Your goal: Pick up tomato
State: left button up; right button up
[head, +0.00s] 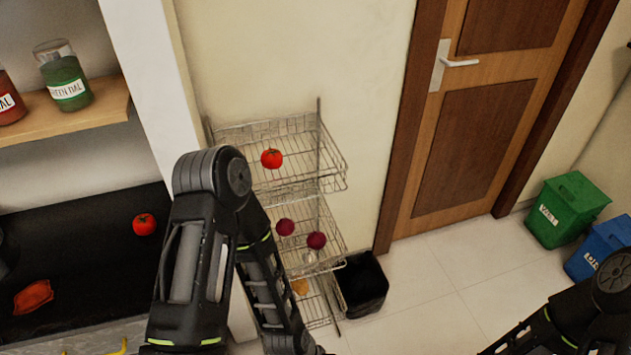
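One red tomato (271,158) with a green stem sits in the top basket of the wire rack (333,180). Another red tomato (144,224) sits on the black counter (85,210) at the left. My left arm rises in front of the rack, bends at the elbow, and runs down out of the bottom edge. Its gripper is outside the picture. My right arm is at the lower right corner, and its gripper is also out of view. Nothing visible touches either tomato.
Two dark red round items (316,240) lie in the middle basket. A black bin (361,284) stands beside the rack. An orange-red item (33,297) lies on the counter. A green bin (566,209) and blue bin (601,247) stand right. The tiled floor is clear by the door (480,130).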

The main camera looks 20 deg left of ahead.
aim_at(144, 225)
jog(key=u, duration=1.9)
jog(key=z, duration=0.95)
jog(key=k+j+z, duration=0.15)
jog(key=j+z, duration=0.3)
jog(key=k+j+z, duration=0.2)
jog(key=j+z, duration=0.25)
jog(key=k+j+z, duration=0.2)
jog(key=z, duration=0.25)
jog(key=k+j+z, duration=0.1)
jog(key=k+j, duration=0.2)
jog(key=k, duration=0.15)
jog(key=k+j+z, duration=0.1)
jog(key=k+j, duration=0.2)
jog(key=k, duration=0.15)
